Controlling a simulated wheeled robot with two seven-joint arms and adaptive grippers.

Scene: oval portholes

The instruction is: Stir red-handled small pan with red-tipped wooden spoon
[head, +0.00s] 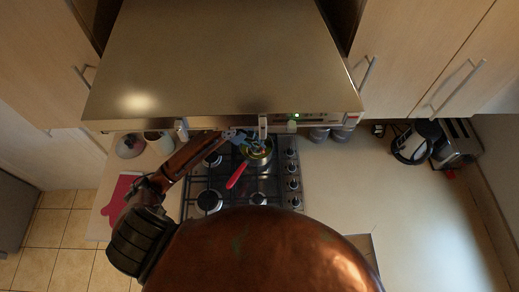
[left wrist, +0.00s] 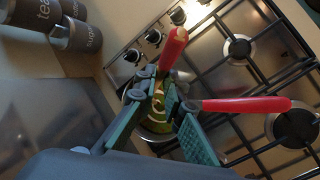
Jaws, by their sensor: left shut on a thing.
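The red-handled small pan (head: 268,157) stands on the gas hob in the head view, its red handle (head: 237,175) pointing toward the front left. In the left wrist view the pan handle (left wrist: 245,105) points right, and the yellow-green inside of the pan shows between my fingers. My left gripper (head: 243,137) is over the back left of the pan, shut on the red-tipped wooden spoon. The spoon's red tip (left wrist: 174,46) sticks up past the fingers (left wrist: 163,96) in the left wrist view. The spoon's lower end is mostly hidden. My right gripper is out of view.
The hob (head: 222,184) has several burners and a row of knobs (head: 293,169) on its right. Grey canisters (head: 319,134) stand behind at right. A range hood (head: 220,60) hangs above. A kettle (head: 411,146) and toaster (head: 458,142) stand far right. The right counter is mostly clear.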

